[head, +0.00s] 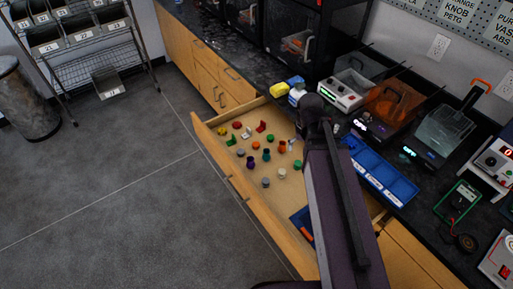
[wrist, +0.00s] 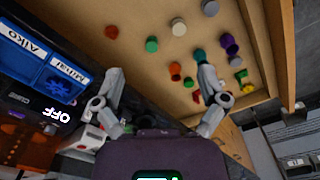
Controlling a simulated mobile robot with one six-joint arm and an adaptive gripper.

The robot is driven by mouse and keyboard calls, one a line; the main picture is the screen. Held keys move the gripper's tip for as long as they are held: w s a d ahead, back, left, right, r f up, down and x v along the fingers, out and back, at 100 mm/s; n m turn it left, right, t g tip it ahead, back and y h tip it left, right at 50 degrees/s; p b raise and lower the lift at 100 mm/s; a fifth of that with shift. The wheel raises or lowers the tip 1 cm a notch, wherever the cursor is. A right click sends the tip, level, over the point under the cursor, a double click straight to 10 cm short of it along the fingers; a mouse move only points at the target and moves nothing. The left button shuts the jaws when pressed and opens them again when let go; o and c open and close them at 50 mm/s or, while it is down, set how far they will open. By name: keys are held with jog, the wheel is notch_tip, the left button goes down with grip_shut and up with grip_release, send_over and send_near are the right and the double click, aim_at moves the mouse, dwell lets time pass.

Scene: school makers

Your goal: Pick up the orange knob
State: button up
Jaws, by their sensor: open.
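The orange knob is among small coloured pieces in the open wooden drawer. One orange piece (head: 282,147) lies near the drawer's counter side in the head view; an orange piece (wrist: 174,68) also shows between my fingers in the wrist view. A second orange piece (head: 256,145) lies further left. I cannot tell which is the knob meant. My gripper (wrist: 160,84) is open and empty, its fingers apart, above the drawer. In the head view my arm hides the fingertips and the drawer's right part.
The drawer (head: 238,183) also holds purple, teal, green, white, grey, red and yellow pieces close together. A blue tray (head: 380,172) and several machines stand on the dark counter beside it.

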jog(key=w+a+f+m+b, duration=0.1)
jog(key=w+a+f+b, duration=0.25)
jog(key=w, duration=0.25)
jog(key=w+a+f+b, duration=0.3)
jog(key=w+f, duration=0.1)
jog(key=w, duration=0.3)
jog(key=m+b, duration=0.1)
jog(key=b, duration=0.4)
send_over(256, 144)
jog(key=f, duration=0.4)
jog(key=shift+d+f, duration=0.25)
jog(key=shift+d, duration=0.05)
jog(key=shift+f, duration=0.1)
notch_tip(256, 144, down, 8)
jog(key=b, duration=0.8)
jog(key=shift+f, duration=0.2)
jog(key=f+b, duration=0.3)
jog(key=shift+w+a+f, duration=0.1)
jog(key=shift+a+f, duration=0.1)
jog(key=shift+a, duration=0.1)
jog(key=shift+f+b, duration=0.9)
jog(key=shift+b, duration=0.25)
